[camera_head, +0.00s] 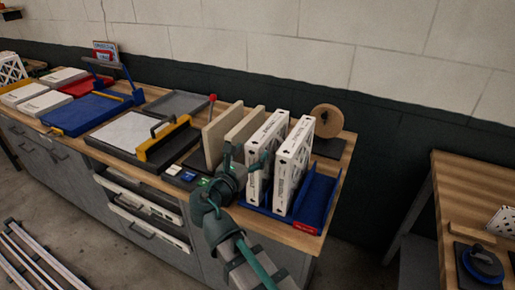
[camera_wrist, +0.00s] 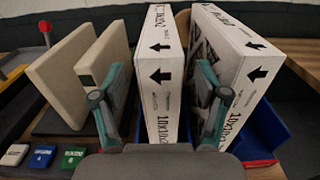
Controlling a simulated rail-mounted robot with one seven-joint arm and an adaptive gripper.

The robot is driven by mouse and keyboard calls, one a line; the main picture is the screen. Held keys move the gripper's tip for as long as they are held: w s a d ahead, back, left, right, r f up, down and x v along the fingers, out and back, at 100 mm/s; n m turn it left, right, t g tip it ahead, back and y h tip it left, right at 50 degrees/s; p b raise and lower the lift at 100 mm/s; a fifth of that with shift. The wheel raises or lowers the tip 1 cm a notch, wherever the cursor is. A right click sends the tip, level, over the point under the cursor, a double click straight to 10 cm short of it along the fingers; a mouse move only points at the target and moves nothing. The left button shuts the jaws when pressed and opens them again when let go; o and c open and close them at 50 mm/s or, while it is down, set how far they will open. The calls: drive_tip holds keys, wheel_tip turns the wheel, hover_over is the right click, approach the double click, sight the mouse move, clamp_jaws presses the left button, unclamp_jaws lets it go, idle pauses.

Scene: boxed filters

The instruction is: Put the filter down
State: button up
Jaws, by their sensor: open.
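Two white boxed filters with black arrows stand upright side by side in a blue rack (camera_head: 319,198) at the bench's right end. The left filter (camera_wrist: 161,80) also shows in the head view (camera_head: 270,137). The right filter (camera_wrist: 235,60) also shows in the head view (camera_head: 295,155). My gripper (camera_wrist: 165,68) is open, with one finger on each side of the left filter. Its right finger lies in the gap between the two filters. Gaps show beside the left filter; I cannot tell whether either finger touches it. In the head view, my gripper (camera_head: 247,160) partly hides the left filter.
Two beige panels (camera_wrist: 76,80) stand upright left of the filters, close to my left finger. Small white, blue and green blocks (camera_wrist: 42,157) lie at the front left. A round wooden disc (camera_head: 326,121) stands behind the rack. Another bench (camera_head: 470,190) stands to the right.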

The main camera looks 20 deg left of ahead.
drive_tip(key=shift+s+a+b, duration=0.2)
drive_tip(key=shift+s, duration=1.2)
drive_tip(key=shift+s+a+b, duration=0.15)
drive_tip(key=shift+s+a, duration=0.05)
drive_tip(key=shift+s, duration=1.15)
